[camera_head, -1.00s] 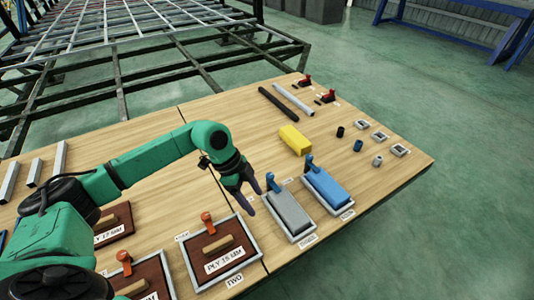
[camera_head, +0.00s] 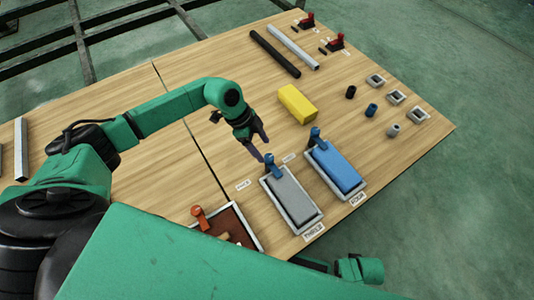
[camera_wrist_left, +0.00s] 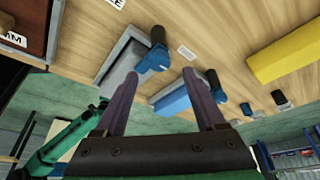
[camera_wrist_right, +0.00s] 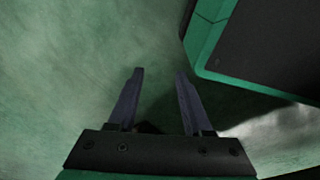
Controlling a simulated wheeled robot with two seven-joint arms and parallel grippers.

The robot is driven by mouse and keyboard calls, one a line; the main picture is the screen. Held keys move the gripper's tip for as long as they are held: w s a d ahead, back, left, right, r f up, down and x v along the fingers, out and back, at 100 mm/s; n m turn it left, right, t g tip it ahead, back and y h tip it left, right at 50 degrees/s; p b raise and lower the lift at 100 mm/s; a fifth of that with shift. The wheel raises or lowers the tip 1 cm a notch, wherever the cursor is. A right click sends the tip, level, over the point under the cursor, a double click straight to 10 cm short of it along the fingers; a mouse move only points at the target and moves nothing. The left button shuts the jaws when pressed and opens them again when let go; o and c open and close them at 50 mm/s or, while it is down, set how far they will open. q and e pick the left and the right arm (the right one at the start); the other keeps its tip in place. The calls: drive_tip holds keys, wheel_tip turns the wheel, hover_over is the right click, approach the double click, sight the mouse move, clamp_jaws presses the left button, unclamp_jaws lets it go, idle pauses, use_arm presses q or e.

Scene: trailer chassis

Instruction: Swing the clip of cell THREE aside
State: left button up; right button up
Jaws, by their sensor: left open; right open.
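Cell THREE (camera_head: 317,223) is a light-rimmed tray holding a grey block (camera_head: 294,197), with its label at the near end. Its blue clip (camera_head: 269,168) stands at the far end of the block; the clip also shows in the left wrist view (camera_wrist_left: 152,62). My left gripper (camera_head: 261,148) is open and empty, above the table just beyond the clip, apart from it as far as I can tell. My right gripper (camera_wrist_right: 158,85) is open and empty over the green floor. In the head view only part of the right arm (camera_head: 358,270) shows, below the table's near edge.
Cell FOUR (camera_head: 361,189), with a blue block and blue clip (camera_head: 316,138), lies right of cell THREE. A brown cell with an orange clip (camera_head: 200,218) lies left, partly hidden by my arm. A yellow block (camera_head: 296,104) lies beyond. Table between is clear.

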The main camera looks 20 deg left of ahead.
sight(269, 157)
use_arm(q)
drive_tip(key=x, duration=0.4)
drive_tip(key=shift+b, duration=0.3)
drive_tip(key=shift+d+f, duration=0.15)
drive_tip(key=shift+f, duration=0.25)
use_arm(e)
drive_tip(key=shift+w+a+r, duration=0.2)
drive_tip(key=shift+w+r, duration=0.45)
drive_tip(key=shift+w, duration=0.2)
use_arm(q)
clamp_jaws()
